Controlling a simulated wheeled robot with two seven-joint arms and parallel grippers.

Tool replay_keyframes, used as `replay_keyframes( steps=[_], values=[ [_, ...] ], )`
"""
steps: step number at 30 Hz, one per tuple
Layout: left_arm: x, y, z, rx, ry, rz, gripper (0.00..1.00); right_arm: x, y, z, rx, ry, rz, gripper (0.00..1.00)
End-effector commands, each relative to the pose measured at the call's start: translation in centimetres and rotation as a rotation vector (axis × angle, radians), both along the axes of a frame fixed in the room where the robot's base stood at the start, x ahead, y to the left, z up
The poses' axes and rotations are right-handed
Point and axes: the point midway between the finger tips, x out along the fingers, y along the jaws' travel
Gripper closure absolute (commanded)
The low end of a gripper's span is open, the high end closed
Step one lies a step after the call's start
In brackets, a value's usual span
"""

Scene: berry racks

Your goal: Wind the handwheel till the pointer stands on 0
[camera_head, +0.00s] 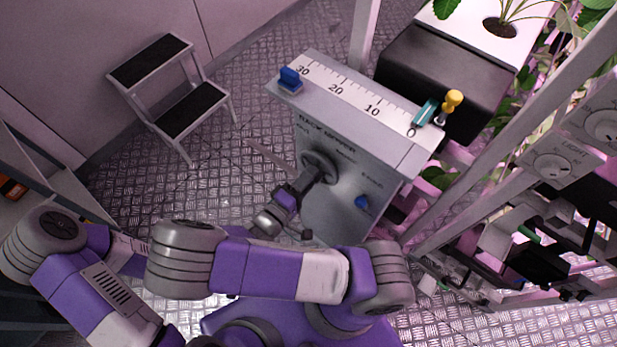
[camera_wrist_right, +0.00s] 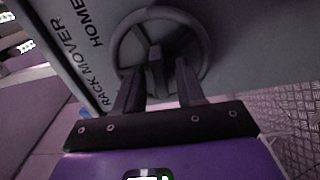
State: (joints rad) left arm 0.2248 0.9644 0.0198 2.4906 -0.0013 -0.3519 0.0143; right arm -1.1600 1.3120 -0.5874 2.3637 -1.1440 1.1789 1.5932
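The rack mover (camera_head: 350,190) is a grey box with a dark handwheel (camera_head: 318,168) on its front face. Its top scale (camera_head: 355,98) reads 30, 20, 10, 0 from left to right. A blue block (camera_head: 290,80) stands by the 30 end; a teal piece (camera_head: 426,112) lies close to the 0 mark. I cannot tell for sure which is the pointer. My right gripper (camera_head: 298,187) is at the handwheel. My left gripper is not visible.
A yellow knob (camera_head: 452,99) stands beside the teal piece, by a black planter box (camera_head: 440,75). A blue knob (camera_head: 362,202) is low on the front face. A step stool (camera_head: 180,110) stands at left. Rack posts (camera_head: 460,190) and plants crowd the right.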

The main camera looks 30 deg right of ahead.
Motion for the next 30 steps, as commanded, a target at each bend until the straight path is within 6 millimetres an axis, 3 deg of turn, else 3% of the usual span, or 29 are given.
replay_keyframes(
  steps=[5,18,30],
  values=[
    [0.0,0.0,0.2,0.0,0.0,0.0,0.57,-0.1,0.5,0.0,0.0,0.001,0.003,0.62],
    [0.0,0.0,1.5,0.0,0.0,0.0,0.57,-2.6,6.4,0.1,0.0,-0.001,0.003,0.62],
    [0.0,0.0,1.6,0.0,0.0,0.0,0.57,-2.9,7.0,0.0,0.0,0.0,0.0,0.62]
  ],
)
